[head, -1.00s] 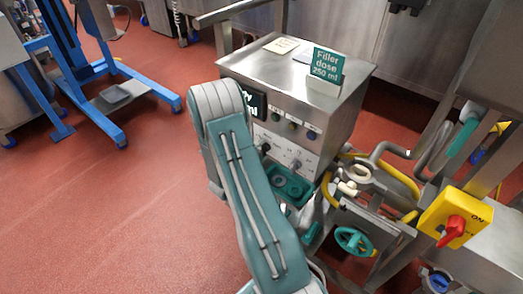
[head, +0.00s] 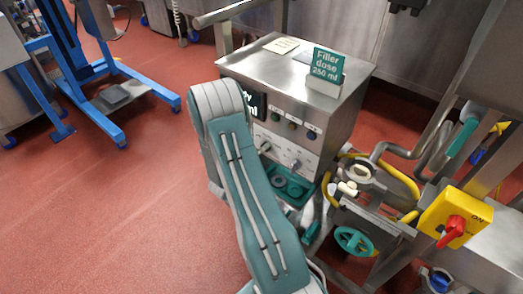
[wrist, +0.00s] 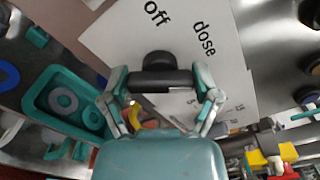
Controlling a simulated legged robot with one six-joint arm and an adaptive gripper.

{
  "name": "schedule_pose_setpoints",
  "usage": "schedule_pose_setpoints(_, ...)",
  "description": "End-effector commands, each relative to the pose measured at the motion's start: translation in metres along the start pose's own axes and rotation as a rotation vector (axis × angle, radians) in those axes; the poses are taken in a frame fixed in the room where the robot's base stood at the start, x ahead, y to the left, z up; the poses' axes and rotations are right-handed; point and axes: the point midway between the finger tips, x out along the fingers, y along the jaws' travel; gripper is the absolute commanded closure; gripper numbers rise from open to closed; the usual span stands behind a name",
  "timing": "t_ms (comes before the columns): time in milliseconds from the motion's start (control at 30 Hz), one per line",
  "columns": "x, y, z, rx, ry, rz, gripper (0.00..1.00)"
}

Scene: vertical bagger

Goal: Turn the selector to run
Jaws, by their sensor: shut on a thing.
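The selector (wrist: 160,80) is a dark knob with a bar-shaped handle on a pale panel in the wrist view. The words "off" and "dose" are printed on the panel beyond it; I cannot read "run". My gripper (wrist: 161,82) has one finger at each end of the handle and is shut on it. The handle lies nearly level across the wrist picture. In the head view my arm covers part of the control box (head: 345,112), and I cannot make out my gripper there.
A teal tray (wrist: 36,100) with rings sits beside the panel. A "Filler dose 250 ml" sign (head: 327,66) stands on the box. Yellow hose, pipes, a teal handwheel (head: 354,240) and a yellow-and-red switch (head: 455,222) crowd the right.

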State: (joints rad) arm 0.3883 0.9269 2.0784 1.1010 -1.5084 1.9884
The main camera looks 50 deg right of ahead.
Motion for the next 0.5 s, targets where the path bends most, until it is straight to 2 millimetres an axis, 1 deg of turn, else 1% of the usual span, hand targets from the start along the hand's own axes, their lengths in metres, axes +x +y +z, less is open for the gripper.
schedule_pose_setpoints(100, 0.0006, -0.0013, 0.0007, 0.112, 0.0, -0.004, 0.62)
schedule_pose_setpoints(300, 0.0006, -0.0015, 0.0007, 0.212, -0.001, -0.004, 0.62)
schedule_pose_setpoints(500, 0.0006, -0.0018, 0.0007, 0.378, -0.001, -0.004, 0.62)
